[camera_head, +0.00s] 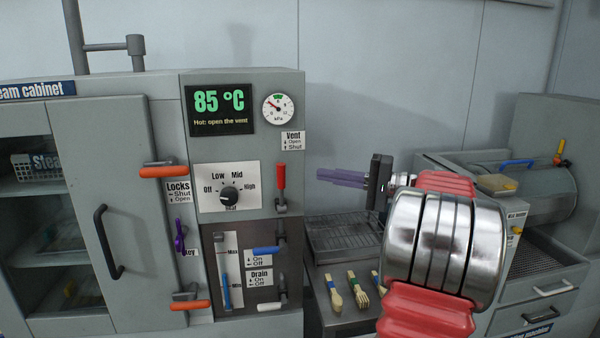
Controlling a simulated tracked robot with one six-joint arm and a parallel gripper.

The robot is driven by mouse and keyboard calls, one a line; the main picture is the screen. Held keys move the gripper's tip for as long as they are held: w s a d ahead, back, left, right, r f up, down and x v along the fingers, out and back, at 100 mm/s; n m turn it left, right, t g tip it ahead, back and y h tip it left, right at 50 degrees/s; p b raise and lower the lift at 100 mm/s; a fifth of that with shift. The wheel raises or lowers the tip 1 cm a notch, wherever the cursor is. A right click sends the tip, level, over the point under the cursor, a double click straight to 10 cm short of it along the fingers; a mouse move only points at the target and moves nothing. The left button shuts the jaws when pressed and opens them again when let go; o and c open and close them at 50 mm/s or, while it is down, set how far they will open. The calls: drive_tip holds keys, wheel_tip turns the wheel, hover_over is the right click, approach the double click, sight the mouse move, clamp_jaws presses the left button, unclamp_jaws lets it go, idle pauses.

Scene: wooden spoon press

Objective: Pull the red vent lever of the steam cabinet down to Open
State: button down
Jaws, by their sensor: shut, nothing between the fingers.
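The red vent lever (281,177) is on the right side of the steam cabinet's (240,80) control panel and stands upright, its red handle above its grey pivot. The Vent label (292,141) above it marks down as Open and up as Shut, so the lever is at Shut. The display (220,110) reads 85 °C and "Hot: open the vent". My gripper (322,175) is to the right of the lever in the picture, its purple fingers pointing left. It is shut, empty and apart from the lever.
A heat knob (229,196) is left of the lever. Blue (267,250) and white (272,306) levers sit below it. Orange latches (164,171) and a purple key (180,236) flank the door. Wooden utensils (358,290) lie on a bench below my gripper.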

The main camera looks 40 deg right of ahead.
sight(292, 170)
drive_tip(key=x, duration=1)
drive_tip(key=shift+a, duration=0.15)
drive_tip(key=shift+a, duration=0.1)
